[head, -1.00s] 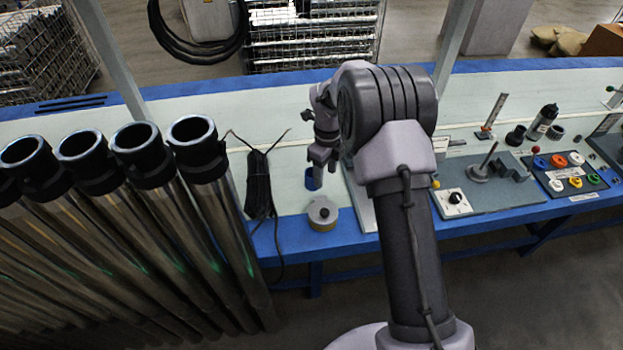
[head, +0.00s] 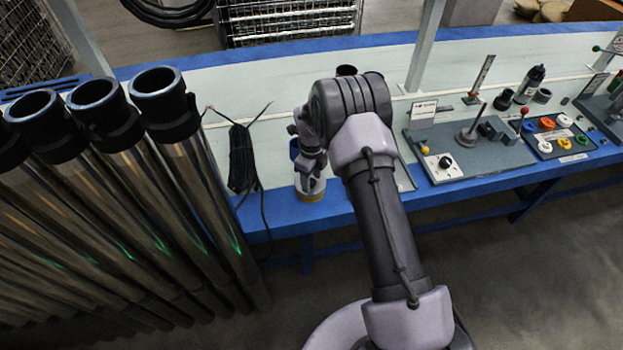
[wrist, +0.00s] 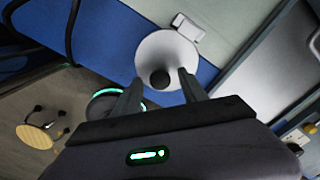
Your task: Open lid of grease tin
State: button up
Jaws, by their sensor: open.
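The grease tin (head: 311,196) stands near the front edge of the bench in the head view, with a yellowish lower rim and a pale top partly hidden by my gripper. In the wrist view its round pale lid (wrist: 170,50) carries a dark knob (wrist: 160,78). The lid looks seated on the tin. My gripper (wrist: 160,85) is open, with one finger on each side of the knob in the picture. I cannot tell whether the fingers touch it. In the head view my gripper (head: 310,172) is just over the tin.
Several upright metal tubes (head: 160,95) with black collars stand left of the tin. A black cable bundle (head: 242,160) lies between them. A grey plate with a dial (head: 445,161) lies to the right.

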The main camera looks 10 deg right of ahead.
grip_shut()
dwell(1.3)
